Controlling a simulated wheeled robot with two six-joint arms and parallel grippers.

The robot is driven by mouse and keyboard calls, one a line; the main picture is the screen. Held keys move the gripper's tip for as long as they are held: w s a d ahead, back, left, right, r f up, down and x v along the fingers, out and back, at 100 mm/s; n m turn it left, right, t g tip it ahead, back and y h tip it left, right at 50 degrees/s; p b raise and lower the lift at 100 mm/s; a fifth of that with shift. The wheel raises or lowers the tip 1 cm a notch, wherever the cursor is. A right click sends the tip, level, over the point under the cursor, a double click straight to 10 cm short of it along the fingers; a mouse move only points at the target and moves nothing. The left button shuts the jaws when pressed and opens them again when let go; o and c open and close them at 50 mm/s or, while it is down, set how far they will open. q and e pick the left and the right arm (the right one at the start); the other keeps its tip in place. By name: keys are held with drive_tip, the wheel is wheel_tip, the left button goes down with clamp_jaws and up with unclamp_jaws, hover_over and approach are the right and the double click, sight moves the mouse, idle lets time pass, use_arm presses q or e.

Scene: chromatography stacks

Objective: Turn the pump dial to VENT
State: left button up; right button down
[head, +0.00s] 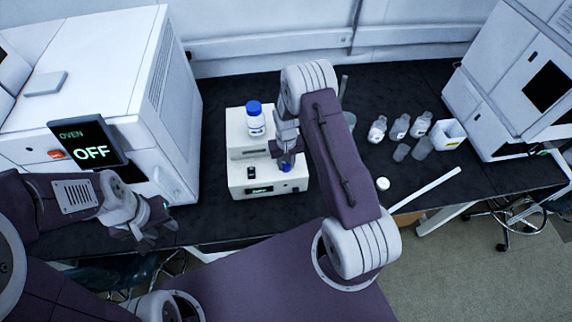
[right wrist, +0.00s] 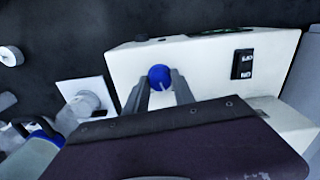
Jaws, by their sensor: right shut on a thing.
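The pump (head: 243,181) is a cream box on the black bench, with a small green-lit display on its front. Its blue dial (head: 286,167) is on the right of the front part. In the right wrist view the round blue dial (right wrist: 160,77) sits between my right gripper's two fingers, with a pale mark on it. My right gripper (head: 287,157) is shut on the dial from above and hides part of it in the head view. My left gripper (head: 150,228) hangs at the left, in front of the bench and away from the pump; its jaws are unclear.
A blue-capped bottle (head: 256,123) stands on the pump's rear part. A black switch (right wrist: 242,64) is beside the dial. A white oven (head: 150,100) reading OFF stands left.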

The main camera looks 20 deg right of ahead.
sight(286, 165)
drive_tip(key=n+b, duration=0.1)
drive_tip(key=n, duration=0.4)
drive_tip(key=shift+b, duration=0.3)
drive_tip(key=shift+n, duration=0.4)
drive_tip(key=c, duration=1.1)
unclamp_jaws()
drive_tip(key=shift+o, duration=0.2)
drive_tip(key=shift+r, duration=0.1)
wheel_tip(286, 165, up, 9)
drive_tip(key=b, duration=0.2)
drive_tip(key=shift+s, duration=0.1)
